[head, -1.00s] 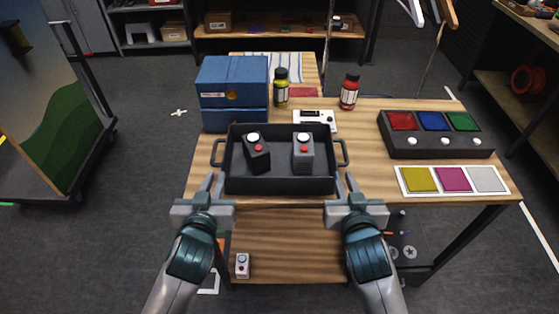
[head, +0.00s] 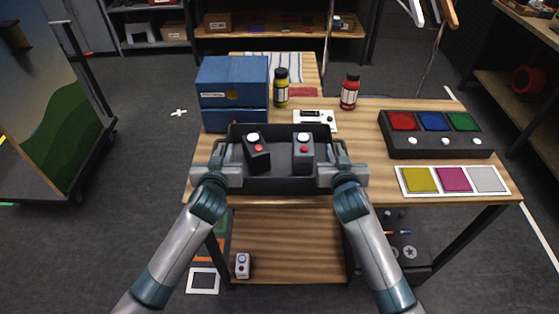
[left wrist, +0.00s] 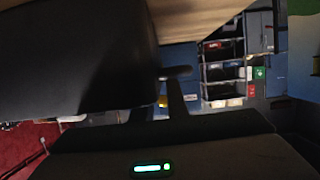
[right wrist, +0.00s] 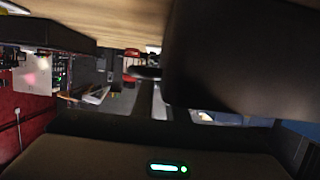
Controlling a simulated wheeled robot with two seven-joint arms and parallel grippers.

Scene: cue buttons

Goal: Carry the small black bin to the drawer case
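The small black bin (head: 290,185) is an open tray with a handle at each end, sitting on the wooden table. Two button boxes stand in it: a black one (head: 257,156) and a grey one (head: 303,152), each with a red and a white button. My left gripper (head: 221,157) is at the bin's left handle and my right gripper (head: 340,155) is at its right handle. A gap shows between the fingers, and neither looks shut. Part of a handle shows in the left wrist view (left wrist: 178,72) and in the right wrist view (right wrist: 145,72). I cannot identify the drawer case for sure.
A blue box stack (head: 232,90) stands behind the bin at left. A yellow bottle (head: 281,90), a red bottle (head: 349,93) and a white device (head: 315,119) are behind it. A coloured button panel (head: 436,134) and a swatch card (head: 453,180) lie right. Drawer-like racks (left wrist: 222,75) show far off.

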